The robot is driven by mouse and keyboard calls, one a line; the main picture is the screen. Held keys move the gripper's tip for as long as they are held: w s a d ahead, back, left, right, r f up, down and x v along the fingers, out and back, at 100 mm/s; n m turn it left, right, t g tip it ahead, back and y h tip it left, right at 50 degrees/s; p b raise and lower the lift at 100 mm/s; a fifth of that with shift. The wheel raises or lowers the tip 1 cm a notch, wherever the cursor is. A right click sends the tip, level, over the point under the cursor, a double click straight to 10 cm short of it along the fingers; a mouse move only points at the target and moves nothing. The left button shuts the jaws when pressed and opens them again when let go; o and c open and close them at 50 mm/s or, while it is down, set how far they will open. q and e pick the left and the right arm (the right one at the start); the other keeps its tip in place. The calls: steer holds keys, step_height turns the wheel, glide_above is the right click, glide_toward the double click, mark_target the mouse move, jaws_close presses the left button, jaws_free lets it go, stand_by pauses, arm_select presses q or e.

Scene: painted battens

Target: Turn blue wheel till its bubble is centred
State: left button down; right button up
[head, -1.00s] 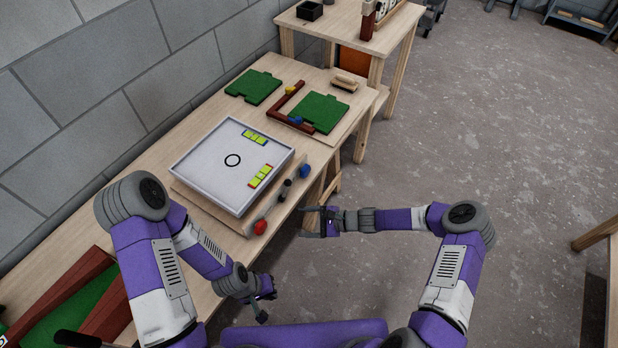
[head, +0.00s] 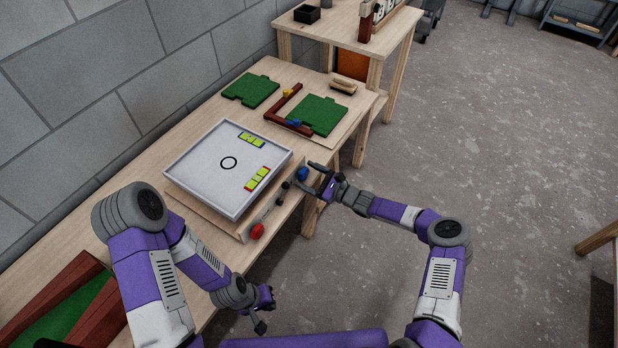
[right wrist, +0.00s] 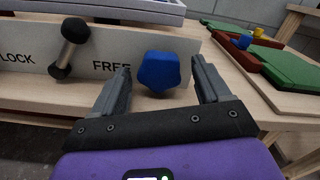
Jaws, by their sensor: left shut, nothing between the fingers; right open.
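The blue wheel (head: 302,173) is on the front of the levelling board; in the right wrist view the wheel (right wrist: 159,71) sits ahead of and between the open fingers. My right gripper (head: 316,179) is open at the wheel, and it also shows in the right wrist view (right wrist: 160,88); nothing is gripped. The white tray (head: 180,178) bears a black circle and two yellow-green vials, one blue-framed (head: 251,139) and one red-framed (head: 257,178). The bubbles are too small to read. The red wheel (head: 257,231) is at the board's near end. My left gripper (head: 265,309) is shut and empty, below the bench edge.
A black lever (right wrist: 68,48) stands between the words LOCK and FREE, left of the blue wheel. Green plates (head: 318,115) and a dark red angled batten (head: 283,121) lie farther along the bench. Open floor lies to the right.

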steer(key=c, duration=1)
steer(key=shift+c, duration=0.2)
steer(key=shift+m, duration=0.4)
steer(key=shift+m+p, duration=0.35)
steer(key=shift+m, duration=2.65)
steer(key=o, duration=1)
